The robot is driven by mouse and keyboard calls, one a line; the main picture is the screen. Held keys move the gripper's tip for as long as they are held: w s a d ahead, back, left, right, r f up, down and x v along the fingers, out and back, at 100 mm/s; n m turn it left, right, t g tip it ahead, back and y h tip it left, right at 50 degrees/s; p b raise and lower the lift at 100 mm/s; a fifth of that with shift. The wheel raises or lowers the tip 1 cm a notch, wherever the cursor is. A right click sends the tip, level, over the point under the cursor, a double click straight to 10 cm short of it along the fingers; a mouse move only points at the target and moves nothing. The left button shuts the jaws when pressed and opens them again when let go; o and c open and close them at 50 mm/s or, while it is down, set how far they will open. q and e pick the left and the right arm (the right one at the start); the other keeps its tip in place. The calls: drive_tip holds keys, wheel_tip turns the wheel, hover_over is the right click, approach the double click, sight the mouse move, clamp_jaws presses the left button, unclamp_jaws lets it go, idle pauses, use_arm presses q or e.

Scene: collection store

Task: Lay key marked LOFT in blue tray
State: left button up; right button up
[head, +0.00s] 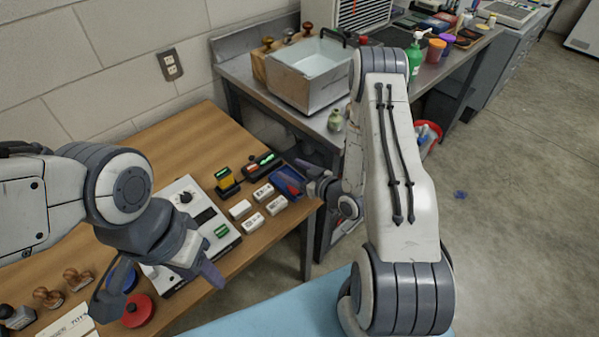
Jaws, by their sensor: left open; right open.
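Several small white blocks with dark markings lie on the wooden table, among them one at the back (263,193) and one at the front (253,222). They may be the keys; the lettering is too small to read, so I cannot tell which is LOFT. The blue tray (278,180) is at the table's right end, just behind the blocks. My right gripper (303,181) is open at the tray's right side and partly covers it; a red patch shows there. My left gripper (157,287) is open and empty over the table's front, left of the blocks.
A white device with a knob (183,197) stands left of the blocks. A yellow-and-black item (226,182) and a black device with a green display (262,164) are behind. A red round item (137,311) and stamps (78,278) lie front left. A metal basin (312,90) stands on the bench.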

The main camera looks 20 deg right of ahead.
drive_tip(key=shift+r+p, duration=0.3)
drive_tip(key=shift+r, duration=0.2)
drive_tip(key=shift+s+d+r, duration=0.15)
drive_tip(key=shift+s+r, duration=0.05)
drive_tip(key=shift+r, duration=0.05)
drive_tip(key=p+v, duration=0.1)
drive_tip(key=v, duration=1)
drive_tip(key=w+a+r+n+g+h, duration=0.2)
drive_tip(key=a+r+n+g+h, duration=0.25)
drive_tip(key=a+g, duration=0.45)
drive_tip(key=s+a+r+g, duration=0.1)
drive_tip(key=s+a+r, duration=0.3)
drive_tip(key=s, duration=0.3)
drive_tip(key=s+a+r+m+g, duration=0.1)
drive_tip(key=s+a+r+g, duration=0.1)
drive_tip(key=s+a+r, duration=0.2)
drive_tip(key=s+a+r+g, duration=0.1)
drive_tip(key=s+a+r, duration=0.3)
drive_tip(key=s, duration=0.6)
drive_tip(key=shift+r+g, duration=0.35)
drive_tip(key=shift+g, duration=0.05)
drive_tip(key=shift+w+y, duration=0.1)
drive_tip(key=shift+y, duration=0.15)
